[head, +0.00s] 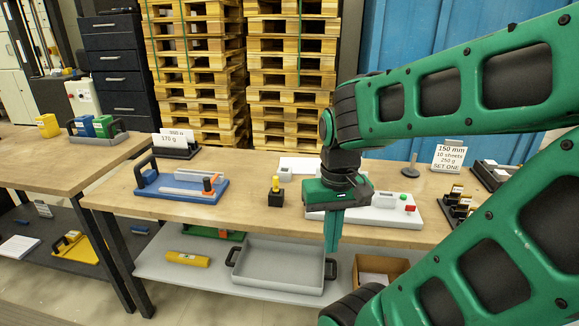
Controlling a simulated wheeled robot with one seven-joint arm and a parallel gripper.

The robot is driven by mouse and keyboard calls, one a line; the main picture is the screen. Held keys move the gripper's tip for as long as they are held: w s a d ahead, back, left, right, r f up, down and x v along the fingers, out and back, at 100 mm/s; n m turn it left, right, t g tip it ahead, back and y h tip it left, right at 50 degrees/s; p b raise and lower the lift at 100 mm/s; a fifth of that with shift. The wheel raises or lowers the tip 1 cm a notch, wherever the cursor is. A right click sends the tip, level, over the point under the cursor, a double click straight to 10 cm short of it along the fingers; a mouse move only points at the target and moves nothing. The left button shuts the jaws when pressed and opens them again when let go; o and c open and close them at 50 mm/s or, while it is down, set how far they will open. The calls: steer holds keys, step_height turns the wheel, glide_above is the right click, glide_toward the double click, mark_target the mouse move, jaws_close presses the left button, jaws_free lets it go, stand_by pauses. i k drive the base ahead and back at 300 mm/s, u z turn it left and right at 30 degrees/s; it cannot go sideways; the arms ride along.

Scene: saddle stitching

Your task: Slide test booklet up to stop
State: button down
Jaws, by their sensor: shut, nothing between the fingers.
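My green gripper (332,246) points straight down at the middle of the picture, in front of the white machine's left end. Its fingers are together and hold nothing. The white machine (383,214) lies on the wooden table and has a green and a red button at its right. No stop can be made out; my gripper and arm hide part of the machine.
A blue board (178,196) with grey bars and an orange knob lies at left. A small black block with a yellow top (276,197) stands between it and the machine. A sign reading 150 mm (448,157) and black holders (459,214) stand right. A grey tray (280,283) sits below.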

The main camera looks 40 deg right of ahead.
mark_target(302, 165)
steer(key=z, duration=0.1)
steer(key=i, duration=1)
steer(key=u, duration=0.1)
